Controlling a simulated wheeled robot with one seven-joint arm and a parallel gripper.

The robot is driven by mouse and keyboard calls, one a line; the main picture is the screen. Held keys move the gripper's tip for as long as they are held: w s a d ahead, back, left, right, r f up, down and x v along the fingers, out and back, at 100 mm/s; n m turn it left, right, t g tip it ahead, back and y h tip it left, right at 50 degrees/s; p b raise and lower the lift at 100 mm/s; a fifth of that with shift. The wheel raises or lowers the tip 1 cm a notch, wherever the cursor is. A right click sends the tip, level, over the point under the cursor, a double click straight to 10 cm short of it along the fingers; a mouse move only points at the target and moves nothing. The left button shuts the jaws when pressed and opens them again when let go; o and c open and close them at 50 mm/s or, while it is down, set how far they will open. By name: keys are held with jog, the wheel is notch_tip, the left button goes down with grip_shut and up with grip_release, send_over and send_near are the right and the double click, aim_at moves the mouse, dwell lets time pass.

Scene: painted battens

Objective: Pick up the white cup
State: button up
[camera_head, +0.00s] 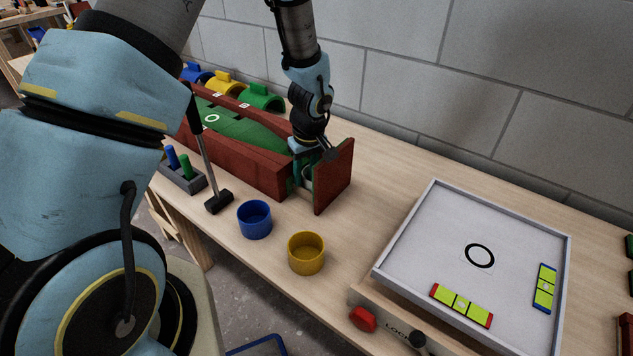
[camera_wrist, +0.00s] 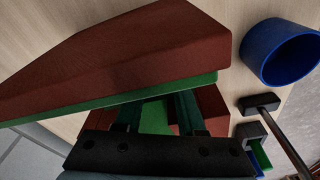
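I see no white cup in either view. A blue cup (camera_head: 254,221) and a yellow cup (camera_head: 306,254) stand near the table's front edge. The blue cup also shows in the wrist view (camera_wrist: 272,62). My gripper (camera_head: 305,182) points down at the near end of a red-walled green lane (camera_head: 245,157), just behind its dark red end board (camera_head: 335,176). In the wrist view my gripper's two fingers (camera_wrist: 157,110) are apart, with green surface between them. Whatever lies low between the fingers is partly hidden by the end board and the gripper itself.
A mallet (camera_head: 219,201) and a grey holder (camera_head: 183,178) with blue and green pegs lie beside the lane. Coloured arches (camera_head: 262,97) stand behind it. A white tray (camera_head: 430,240) with yellow-green blocks is at right. Bare table lies between board and tray.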

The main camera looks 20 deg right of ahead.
grip_shut()
dwell(1.4)
